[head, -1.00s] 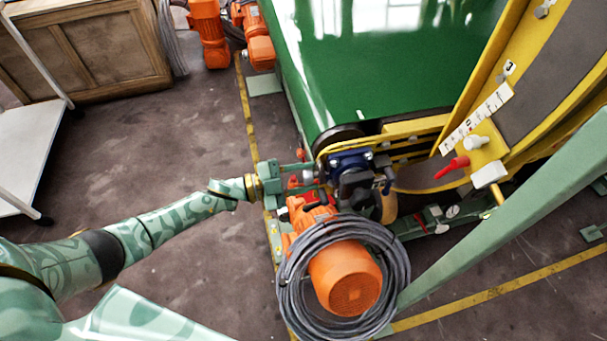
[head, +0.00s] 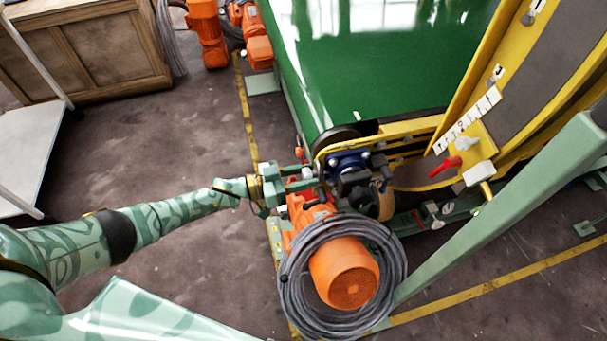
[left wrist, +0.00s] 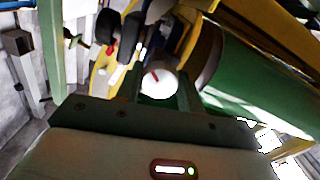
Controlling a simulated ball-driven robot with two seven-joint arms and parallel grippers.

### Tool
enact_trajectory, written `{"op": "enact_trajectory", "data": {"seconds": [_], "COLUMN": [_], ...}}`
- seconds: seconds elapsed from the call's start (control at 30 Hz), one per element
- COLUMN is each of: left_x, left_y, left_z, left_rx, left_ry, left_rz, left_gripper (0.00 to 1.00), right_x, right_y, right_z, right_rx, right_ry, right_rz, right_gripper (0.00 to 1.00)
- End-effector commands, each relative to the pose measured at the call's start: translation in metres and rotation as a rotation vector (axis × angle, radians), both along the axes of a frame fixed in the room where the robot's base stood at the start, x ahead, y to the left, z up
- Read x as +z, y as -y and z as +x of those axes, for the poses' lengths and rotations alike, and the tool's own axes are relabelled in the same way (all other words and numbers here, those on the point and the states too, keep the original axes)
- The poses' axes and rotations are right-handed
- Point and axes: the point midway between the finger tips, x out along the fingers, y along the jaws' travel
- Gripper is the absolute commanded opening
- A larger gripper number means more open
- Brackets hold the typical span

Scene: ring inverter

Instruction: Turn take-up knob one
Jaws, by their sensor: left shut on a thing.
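The knob is a round white disc (left wrist: 159,84) with a red mark across its face. In the left wrist view it sits between my left gripper's two fingers. My left gripper (head: 303,178) reaches in from the left in the head view and is shut on the knob, beside a dark blue bearing block (head: 347,165) at the conveyor's near corner. My right gripper is in neither view.
An orange motor (head: 345,274) wrapped in a grey hose coil (head: 293,268) stands just below the gripper. The green conveyor belt (head: 380,75) lies behind. A red lever handle (head: 445,167) and a green beam (head: 490,215) are at the right.

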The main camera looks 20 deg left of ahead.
Motion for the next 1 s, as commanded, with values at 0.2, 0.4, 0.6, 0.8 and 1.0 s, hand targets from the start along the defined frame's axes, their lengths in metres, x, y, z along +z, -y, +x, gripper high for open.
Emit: {"op": "enact_trajectory", "data": {"seconds": [0.2, 0.4, 0.6, 0.8, 1.0], "left_x": [-0.0009, -0.0013, -0.0015, -0.0017, -0.002], "left_y": [-0.0012, -0.0011, -0.0012, -0.001, -0.0008], "left_z": [-0.0004, -0.0005, -0.0006, -0.0008, -0.001], "left_rx": [0.001, 0.002, 0.002, 0.002, 0.001], "left_ry": [-0.164, -0.293, -0.386, -0.439, -0.46], "left_rz": [-0.105, -0.192, -0.254, -0.292, -0.306], "left_gripper": [0.15, 0.15, 0.15, 0.15, 0.15], "right_x": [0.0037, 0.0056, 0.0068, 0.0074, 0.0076], "right_y": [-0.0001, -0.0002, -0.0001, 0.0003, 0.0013], "right_z": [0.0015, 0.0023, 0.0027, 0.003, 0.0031], "right_rx": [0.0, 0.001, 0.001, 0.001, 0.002], "right_ry": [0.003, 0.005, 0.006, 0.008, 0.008], "right_rz": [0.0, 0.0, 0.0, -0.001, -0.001], "right_gripper": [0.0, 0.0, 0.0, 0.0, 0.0]}}
